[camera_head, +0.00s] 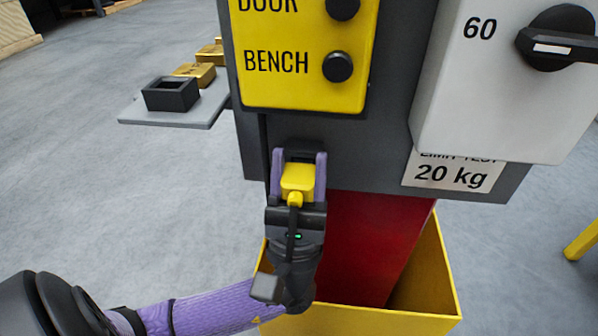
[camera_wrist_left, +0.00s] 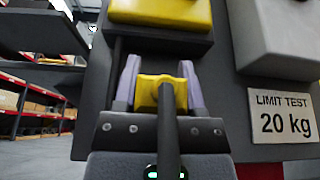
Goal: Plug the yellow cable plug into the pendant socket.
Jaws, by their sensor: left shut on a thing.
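The yellow cable plug (camera_head: 298,182) is between the purple fingers of my left gripper (camera_head: 299,168), which is shut on it. The plug also shows in the left wrist view (camera_wrist_left: 161,92), with a dark cable (camera_wrist_left: 168,140) running back from it toward the wrist. In the head view, the gripper is just below the yellow pendant box (camera_head: 300,88). A dark part, which may be the socket (camera_head: 300,154), shows at the fingertips. I cannot tell whether the plug is in it. My right gripper is not in view.
A grey control box (camera_head: 480,110) with a black knob juts out at the right, above a "20 kg" label (camera_head: 452,174). A yellow bin (camera_head: 440,275) surrounds the red column (camera_head: 365,245). A grey shelf (camera_head: 205,112) at left holds a black holder (camera_head: 170,95) and brass blocks (camera_head: 196,72).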

